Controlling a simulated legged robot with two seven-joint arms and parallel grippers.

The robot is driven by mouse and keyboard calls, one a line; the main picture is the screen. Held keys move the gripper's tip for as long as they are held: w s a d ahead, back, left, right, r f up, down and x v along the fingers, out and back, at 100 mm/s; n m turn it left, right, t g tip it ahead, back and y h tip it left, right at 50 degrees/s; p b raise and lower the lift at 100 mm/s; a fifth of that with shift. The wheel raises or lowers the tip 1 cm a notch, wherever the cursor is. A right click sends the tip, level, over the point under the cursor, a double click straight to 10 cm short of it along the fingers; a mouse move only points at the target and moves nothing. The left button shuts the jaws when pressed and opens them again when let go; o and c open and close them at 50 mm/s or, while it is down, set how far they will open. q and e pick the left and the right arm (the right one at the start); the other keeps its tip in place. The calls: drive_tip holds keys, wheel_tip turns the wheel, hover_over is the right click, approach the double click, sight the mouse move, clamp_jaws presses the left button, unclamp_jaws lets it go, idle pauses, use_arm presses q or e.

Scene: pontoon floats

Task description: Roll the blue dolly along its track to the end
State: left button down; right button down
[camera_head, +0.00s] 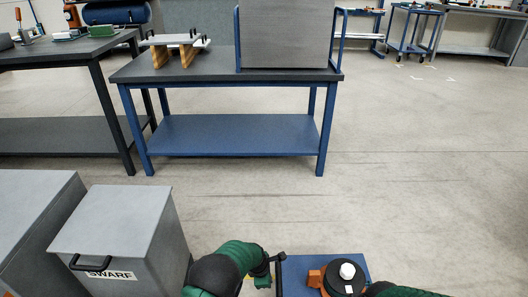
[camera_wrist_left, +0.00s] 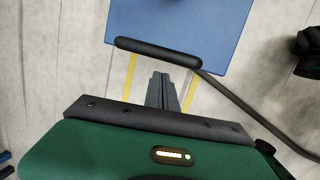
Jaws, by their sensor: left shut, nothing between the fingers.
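The blue dolly (camera_head: 295,269) is at the bottom edge of the head view, partly cut off. Its blue deck also fills the top of the left wrist view (camera_wrist_left: 205,30). A black handle bar (camera_wrist_left: 158,53) runs across the near edge of the deck, with a thin dark rod running down to the right. My left gripper (camera_wrist_left: 162,78) is shut and empty, its fingertips just short of the bar; I cannot tell whether they touch it. Yellow track lines (camera_wrist_left: 130,78) show on the floor either side of the fingers. My right gripper is not visible.
An orange and black part with a white top (camera_head: 346,271) appears over the dolly. A grey swarf bin (camera_head: 120,235) stands left of my left arm. A blue workbench (camera_head: 235,135) stands ahead. The concrete floor beyond the dolly and to the right is clear.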

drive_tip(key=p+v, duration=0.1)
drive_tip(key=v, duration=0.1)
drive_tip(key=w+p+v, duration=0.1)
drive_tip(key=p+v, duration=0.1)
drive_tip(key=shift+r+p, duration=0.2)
drive_tip(key=shift+p, duration=0.1)
